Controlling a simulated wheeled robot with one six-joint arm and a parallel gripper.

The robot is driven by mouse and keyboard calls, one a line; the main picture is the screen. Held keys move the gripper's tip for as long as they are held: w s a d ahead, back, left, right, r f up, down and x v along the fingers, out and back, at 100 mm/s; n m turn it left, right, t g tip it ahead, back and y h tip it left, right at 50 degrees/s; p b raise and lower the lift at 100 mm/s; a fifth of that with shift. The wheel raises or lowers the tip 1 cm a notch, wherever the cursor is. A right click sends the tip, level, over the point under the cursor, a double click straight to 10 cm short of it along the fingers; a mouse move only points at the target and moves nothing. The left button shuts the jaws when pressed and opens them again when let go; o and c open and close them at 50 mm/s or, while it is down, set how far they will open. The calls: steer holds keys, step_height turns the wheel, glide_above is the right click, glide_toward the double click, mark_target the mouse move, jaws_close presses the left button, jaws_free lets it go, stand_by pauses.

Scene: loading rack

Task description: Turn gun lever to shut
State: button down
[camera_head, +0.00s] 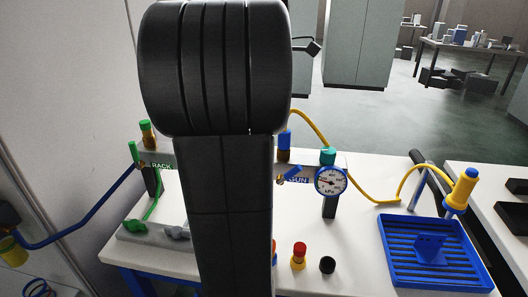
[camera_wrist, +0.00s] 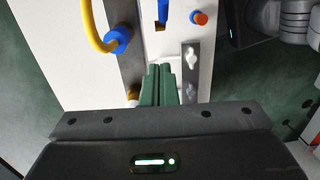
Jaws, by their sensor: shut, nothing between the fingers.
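The gun lever (camera_head: 292,173) is a small blue handle on a brass pivot beside the GUN label (camera_head: 298,181), left of the gauge. My gripper is hidden behind my arm in the head view. In the wrist view my gripper (camera_wrist: 160,82) shows as two dark green fingers, shut together with nothing between them. A blue bar (camera_wrist: 162,12) lies beyond the fingertips, apart from them; I cannot tell whether it is the gun lever.
A kPa gauge (camera_head: 331,181) stands right of the lever. A yellow hose (camera_head: 375,199) runs towards the blue tray (camera_head: 397,278). A red button (camera_head: 299,249) and black knob (camera_head: 327,265) stand in front.

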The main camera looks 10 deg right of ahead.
glide_above(291, 173)
steer(key=w+a, duration=0.3)
steer(key=a, duration=0.1)
step_height(291, 173, down, 10)
steer(key=shift+s+d+f, duration=0.35)
steer(key=shift+d+f, duration=0.3)
steer(key=shift+d, duration=0.15)
steer(key=shift+s+d+f, duration=0.3)
steer(key=shift+d+f, duration=0.3)
steer(key=shift+d, duration=0.15)
